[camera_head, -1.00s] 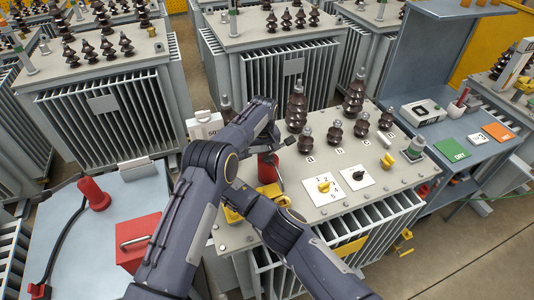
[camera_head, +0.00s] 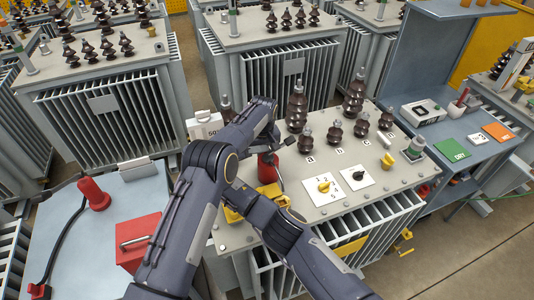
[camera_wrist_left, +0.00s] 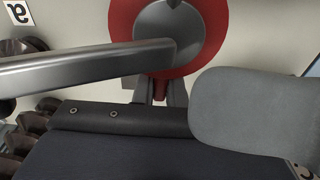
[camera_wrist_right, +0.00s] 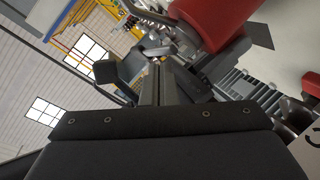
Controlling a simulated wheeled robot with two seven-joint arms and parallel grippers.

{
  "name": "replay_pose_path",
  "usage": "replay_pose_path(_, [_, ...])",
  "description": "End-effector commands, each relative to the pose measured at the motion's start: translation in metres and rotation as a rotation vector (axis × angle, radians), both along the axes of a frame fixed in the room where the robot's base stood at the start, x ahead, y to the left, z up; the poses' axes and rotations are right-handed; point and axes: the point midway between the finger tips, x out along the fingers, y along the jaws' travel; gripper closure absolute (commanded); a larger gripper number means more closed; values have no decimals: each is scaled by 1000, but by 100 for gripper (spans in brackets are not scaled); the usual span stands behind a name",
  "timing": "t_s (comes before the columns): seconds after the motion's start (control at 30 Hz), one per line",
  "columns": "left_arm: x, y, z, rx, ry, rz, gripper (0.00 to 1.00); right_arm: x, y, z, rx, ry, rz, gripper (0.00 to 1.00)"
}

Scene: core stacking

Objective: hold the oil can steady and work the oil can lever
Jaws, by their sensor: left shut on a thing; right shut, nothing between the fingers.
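The red oil can (camera_head: 267,168) stands on the grey transformer lid, partly hidden by my arms. In the left wrist view its round red body (camera_wrist_left: 124,30) with a grey top is seen from above, and a grey bar, seemingly the lever (camera_wrist_left: 80,72), crosses it. My left gripper (camera_wrist_left: 170,92) is shut on the can; the exact contact is partly hidden. In the right wrist view the can (camera_wrist_right: 215,18) is at the upper right. My right gripper (camera_wrist_right: 156,70) is shut and empty close beside it; whether it touches the lever is unclear.
Dark bushings (camera_head: 297,108) stand behind and right of the can. Numbered dial plates (camera_head: 322,190) lie to its right. A red toolbox (camera_head: 138,240) sits on the left bench. A side shelf (camera_head: 450,130) holds green and orange mats. My arms cross close together over the lid.

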Motion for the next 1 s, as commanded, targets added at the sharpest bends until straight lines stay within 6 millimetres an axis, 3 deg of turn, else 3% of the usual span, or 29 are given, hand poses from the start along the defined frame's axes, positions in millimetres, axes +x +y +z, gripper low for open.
replay_pose_path(1.0, [0,0,0,0,-1,0,100,1,-4,-7,-1,0,-1,100])
